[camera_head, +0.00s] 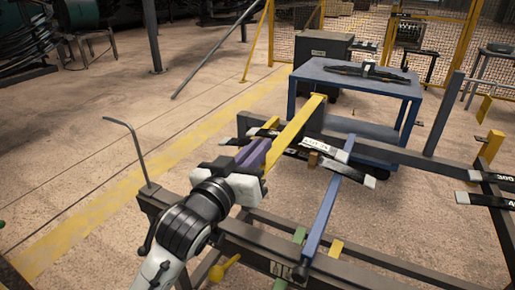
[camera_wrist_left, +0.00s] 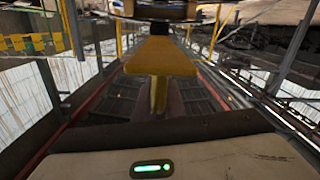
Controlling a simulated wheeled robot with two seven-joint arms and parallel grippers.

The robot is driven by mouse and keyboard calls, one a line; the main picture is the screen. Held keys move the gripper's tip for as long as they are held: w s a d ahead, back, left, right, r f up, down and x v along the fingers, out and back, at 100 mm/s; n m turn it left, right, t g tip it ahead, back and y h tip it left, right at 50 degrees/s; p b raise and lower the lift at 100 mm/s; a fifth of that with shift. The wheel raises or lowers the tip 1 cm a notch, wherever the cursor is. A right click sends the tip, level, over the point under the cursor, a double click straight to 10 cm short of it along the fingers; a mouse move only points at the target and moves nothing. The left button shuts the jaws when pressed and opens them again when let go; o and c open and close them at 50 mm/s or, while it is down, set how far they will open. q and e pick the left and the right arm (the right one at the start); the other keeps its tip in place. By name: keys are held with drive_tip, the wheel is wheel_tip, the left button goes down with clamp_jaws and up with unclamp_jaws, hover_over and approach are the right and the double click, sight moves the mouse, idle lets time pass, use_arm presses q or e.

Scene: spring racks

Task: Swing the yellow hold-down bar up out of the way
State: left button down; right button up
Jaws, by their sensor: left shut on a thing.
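The yellow hold-down bar (camera_head: 297,127) slants across the grey rack in the head view. Its far end lies by a dark grey upright, and its near end reaches my left gripper (camera_head: 257,155). The purple fingers of that gripper are shut on the near part of the bar. In the left wrist view the yellow bar (camera_wrist_left: 160,57) runs straight ahead from between the dark fingers, partly hidden at the top. Dark leaf springs with white labels (camera_head: 318,144) lie across the rack beside and beneath the bar. My right gripper is not in view.
A blue bar (camera_head: 322,215) runs along the rack to the right of the yellow one. A thin bent rod (camera_head: 137,150) stands on the rack's left corner. A blue table (camera_head: 345,79) with a dark part stands behind. Open floor lies to the left.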

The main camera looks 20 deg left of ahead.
use_arm(q)
drive_tip(key=shift+d+r+p, duration=0.25)
drive_tip(key=shift+r+p, duration=0.15)
drive_tip(key=shift+p, duration=0.2)
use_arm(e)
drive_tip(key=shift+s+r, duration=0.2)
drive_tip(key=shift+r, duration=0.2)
use_arm(q)
drive_tip(key=shift+r+p, duration=0.45)
drive_tip(key=shift+p, duration=0.15)
drive_tip(key=shift+g, duration=0.6)
drive_tip(key=r+p, duration=0.1)
drive_tip(key=p, duration=0.1)
drive_tip(key=r+p, duration=0.3)
drive_tip(key=p, duration=0.1)
drive_tip(key=shift+w+r, duration=0.4)
drive_tip(key=w+r+g+p, duration=0.3)
drive_tip(key=w+r, duration=0.2)
drive_tip(key=r, duration=0.5)
drive_tip(key=w+r+g+p, duration=0.3)
drive_tip(key=w+r, duration=0.3)
drive_tip(key=r, duration=0.5)
drive_tip(key=shift+w+d, duration=0.2)
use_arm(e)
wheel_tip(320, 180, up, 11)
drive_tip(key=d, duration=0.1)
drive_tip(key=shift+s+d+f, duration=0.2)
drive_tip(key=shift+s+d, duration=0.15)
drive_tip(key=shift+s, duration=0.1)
